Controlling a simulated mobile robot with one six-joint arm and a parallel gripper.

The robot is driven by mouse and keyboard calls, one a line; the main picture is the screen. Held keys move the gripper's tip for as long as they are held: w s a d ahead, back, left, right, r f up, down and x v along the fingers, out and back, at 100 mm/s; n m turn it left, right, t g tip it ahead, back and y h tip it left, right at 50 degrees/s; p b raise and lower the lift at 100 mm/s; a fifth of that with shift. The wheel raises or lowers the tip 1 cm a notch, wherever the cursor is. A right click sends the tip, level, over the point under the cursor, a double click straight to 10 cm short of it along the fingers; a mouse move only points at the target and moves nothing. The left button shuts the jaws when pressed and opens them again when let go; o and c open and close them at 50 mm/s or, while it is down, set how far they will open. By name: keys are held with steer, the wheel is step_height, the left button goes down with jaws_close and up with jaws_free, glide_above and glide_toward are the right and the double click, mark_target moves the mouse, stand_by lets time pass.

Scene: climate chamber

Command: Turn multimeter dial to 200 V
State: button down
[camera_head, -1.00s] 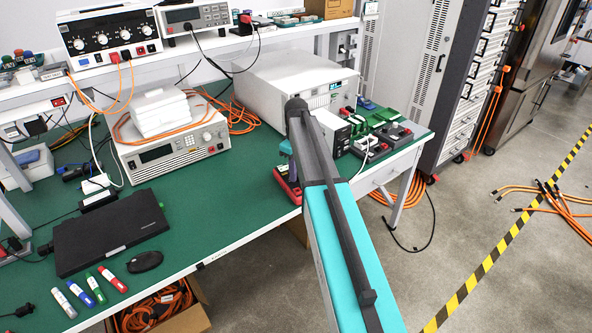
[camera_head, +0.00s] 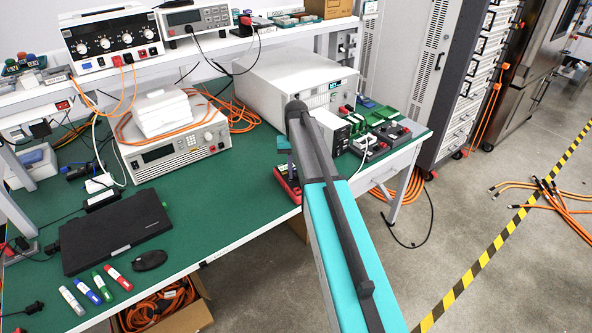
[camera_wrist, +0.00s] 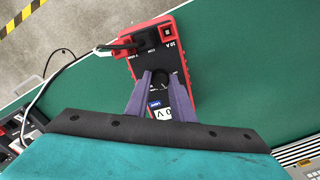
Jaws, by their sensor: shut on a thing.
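The red and black multimeter (camera_wrist: 181,52) lies on the green bench top near its front edge. In the head view the multimeter (camera_head: 287,184) is partly hidden by my arm. My gripper (camera_wrist: 160,78) is over the multimeter's face in the wrist view, with its two purple fingers shut on the dark round dial (camera_wrist: 160,80). The fingers hide much of the dial, so its setting cannot be read. A black plug and lead sit in the multimeter's sockets.
A laptop (camera_head: 115,231), several markers and a mouse (camera_head: 150,260) lie to the left on the bench. A large white instrument (camera_head: 290,85) stands behind my arm. Green surface is clear left of the multimeter.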

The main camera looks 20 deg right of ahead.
mark_target(296, 174)
steer(key=shift+m+p, duration=0.4)
steer(key=shift+m, duration=1.9)
steer(key=c, duration=1.5)
jaws_free()
steer(key=shift+r, duration=0.15)
steer(key=shift+r+b, duration=1)
steer(key=shift+r, duration=5.8)
steer(key=shift+f, duration=0.1)
